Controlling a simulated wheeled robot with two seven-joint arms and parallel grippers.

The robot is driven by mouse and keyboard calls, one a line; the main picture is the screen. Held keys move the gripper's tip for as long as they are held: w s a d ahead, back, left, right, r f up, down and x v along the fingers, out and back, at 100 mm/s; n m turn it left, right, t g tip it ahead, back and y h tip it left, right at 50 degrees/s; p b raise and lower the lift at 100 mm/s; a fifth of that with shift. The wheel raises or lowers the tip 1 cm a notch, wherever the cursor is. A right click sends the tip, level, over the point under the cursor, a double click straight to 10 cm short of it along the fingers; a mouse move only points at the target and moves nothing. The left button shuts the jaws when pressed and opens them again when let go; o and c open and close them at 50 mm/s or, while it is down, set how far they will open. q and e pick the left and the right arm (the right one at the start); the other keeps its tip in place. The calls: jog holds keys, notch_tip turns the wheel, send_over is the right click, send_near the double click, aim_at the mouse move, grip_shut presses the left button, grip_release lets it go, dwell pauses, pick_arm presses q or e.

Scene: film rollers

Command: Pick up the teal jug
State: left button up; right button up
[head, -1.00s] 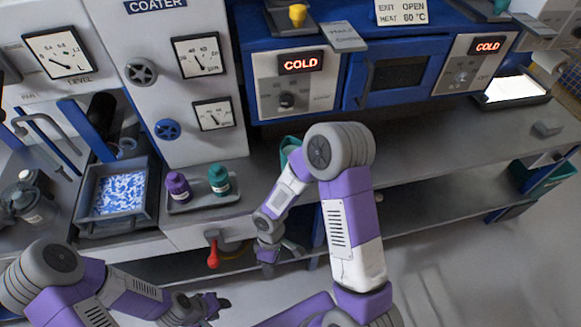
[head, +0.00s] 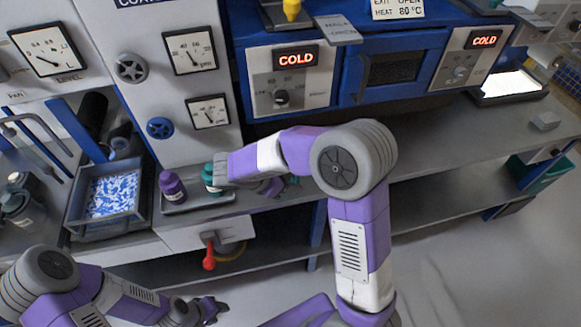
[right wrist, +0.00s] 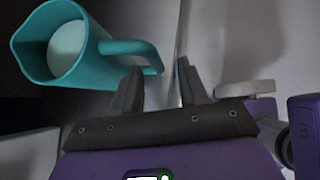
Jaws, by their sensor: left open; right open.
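The teal jug (right wrist: 75,45) is in the upper left of the right wrist view, its open mouth facing the camera and whitish inside. Its handle (right wrist: 140,50) points right, towards my right gripper (right wrist: 158,68), which is open and empty. The left finger's tip is close to the handle; I cannot tell whether they touch. In the head view my right forearm and wrist hide most or all of the jug. My left gripper (head: 217,308) is open and empty, low in the head view, away from the counter.
A purple bottle (head: 172,187) and a partly hidden teal bottle (head: 209,178) stand in a small tray (head: 190,204) left of my right wrist. A bin with blue-white pieces (head: 113,192) is further left. A red-handled valve (head: 208,256) sits below.

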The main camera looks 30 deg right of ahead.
aim_at(297, 181)
jog(key=x, duration=0.2)
jog(key=b+x, duration=0.1)
jog(key=x, duration=0.1)
jog(key=shift+w+d, duration=0.1)
jog(key=shift+w, duration=0.15)
jog(key=shift+r, duration=0.1)
jog(key=shift+c, duration=0.3)
grip_shut()
